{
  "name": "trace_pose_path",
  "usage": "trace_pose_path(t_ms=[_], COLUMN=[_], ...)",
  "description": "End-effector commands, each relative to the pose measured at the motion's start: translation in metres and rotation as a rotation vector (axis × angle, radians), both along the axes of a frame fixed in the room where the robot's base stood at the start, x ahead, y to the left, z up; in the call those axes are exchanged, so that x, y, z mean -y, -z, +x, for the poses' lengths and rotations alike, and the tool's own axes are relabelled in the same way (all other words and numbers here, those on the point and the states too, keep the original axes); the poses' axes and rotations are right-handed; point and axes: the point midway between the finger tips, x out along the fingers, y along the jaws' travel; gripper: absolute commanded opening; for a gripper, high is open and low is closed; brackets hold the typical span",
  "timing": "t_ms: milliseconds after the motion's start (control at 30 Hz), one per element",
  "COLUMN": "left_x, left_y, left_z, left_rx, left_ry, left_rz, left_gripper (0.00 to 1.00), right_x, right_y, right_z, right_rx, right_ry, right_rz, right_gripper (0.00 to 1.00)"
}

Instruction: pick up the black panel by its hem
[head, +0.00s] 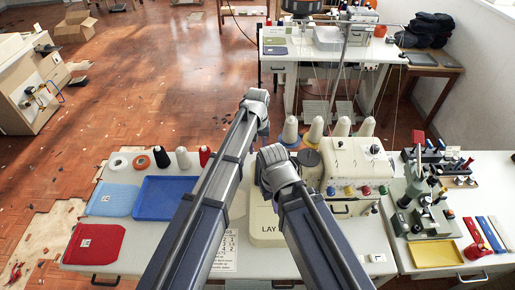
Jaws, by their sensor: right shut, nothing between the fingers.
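I cannot make out a black panel for certain. A red panel (95,243) and a light blue panel (113,199), each with a white label, lie at the left of the near table. My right gripper (272,158) is shut and empty over the near table, left of the cream sewing machine (353,165). My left gripper (257,103) is higher in the picture, near the far edge; its fingers do not show clearly. My arms hide part of the table middle.
A blue tray (163,197) sits left of my arms. A cream plate marked "LAY" (265,228) is partly behind them. Thread cones (316,130) stand behind the sewing machine. A green machine (425,205) and yellow tray (435,253) stand at the right.

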Motion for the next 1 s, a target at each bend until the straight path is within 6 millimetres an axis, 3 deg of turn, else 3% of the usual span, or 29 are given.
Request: trace_pose_path(t_ms=[267, 800, 1000], left_x=[0.0, 0.0, 0.0], left_y=[0.005, 0.068, 0.071], left_z=[0.0, 0.0, 0.0], left_rx=[0.0, 0.0, 0.0], left_ry=[0.0, 0.0, 0.0], left_rz=[0.0, 0.0, 0.0], left_gripper=[0.42, 0.42, 0.42], right_x=[0.0, 0.0, 0.0], right_y=[0.005, 0.068, 0.071], right_z=[0.0, 0.0, 0.0], right_rx=[0.0, 0.0, 0.0], right_ry=[0.0, 0.001, 0.001], right_rz=[0.0, 0.0, 0.0], right_gripper=[0.0, 0.0, 0.0])
